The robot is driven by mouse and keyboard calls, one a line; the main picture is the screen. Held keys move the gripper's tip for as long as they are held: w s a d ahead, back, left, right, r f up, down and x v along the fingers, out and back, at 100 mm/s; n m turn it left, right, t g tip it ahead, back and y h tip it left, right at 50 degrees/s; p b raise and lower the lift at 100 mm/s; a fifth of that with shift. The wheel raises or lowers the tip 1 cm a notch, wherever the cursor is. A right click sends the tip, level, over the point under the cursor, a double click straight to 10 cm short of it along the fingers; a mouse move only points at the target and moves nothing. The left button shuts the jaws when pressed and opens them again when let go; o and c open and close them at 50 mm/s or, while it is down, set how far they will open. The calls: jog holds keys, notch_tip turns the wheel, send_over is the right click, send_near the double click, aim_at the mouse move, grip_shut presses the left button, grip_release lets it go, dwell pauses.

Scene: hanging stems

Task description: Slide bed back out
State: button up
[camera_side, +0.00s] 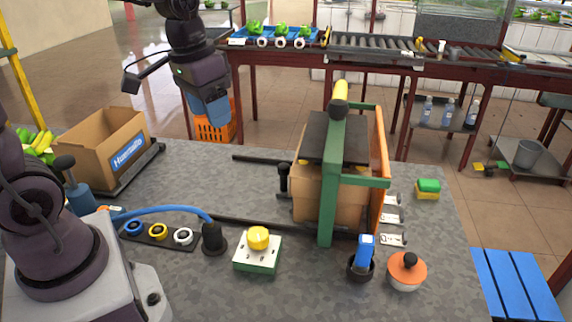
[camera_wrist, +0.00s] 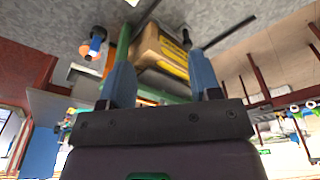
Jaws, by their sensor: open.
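A cardboard box (camera_side: 310,192) stands inside a green frame (camera_side: 327,200) with a yellow-topped lever (camera_side: 340,95), a dark plate over the box and an orange side panel (camera_side: 380,150). The bed itself is mostly hidden; two dark rails (camera_side: 262,222) run left from the frame. A black upright knob handle (camera_side: 283,178) stands at the box's left side. My gripper (camera_side: 210,112) is open and empty, up and left of the frame, well apart from the handle. In the wrist view my gripper's blue fingers (camera_wrist: 160,58) are spread, with the box (camera_wrist: 150,45) beyond them.
An open carton (camera_side: 100,150) stands on the left on a dark base. In front are a blue hose (camera_side: 165,210), a yellow-knob box (camera_side: 258,252), a blue-handled tool (camera_side: 364,252) and an orange-topped pot (camera_side: 406,270). The table between carton and rails is clear.

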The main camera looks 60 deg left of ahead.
jog(key=w+a+f+m+g+h, duration=0.1)
jog(key=w+a+f+m+h, duration=0.15)
jog(key=w+a+f, duration=0.45)
jog(key=m+t+h, duration=0.1)
jog(key=m+h, duration=0.1)
jog(key=m, duration=1.1)
send_near(282, 164)
jog(key=shift+n+y, duration=0.25)
jog(key=x, duration=1)
jog(key=shift+d+r, duration=0.15)
jog(key=shift+d, duration=0.15)
jog(key=shift+c, duration=0.4)
grip_shut()
jog(key=shift+a, duration=0.1)
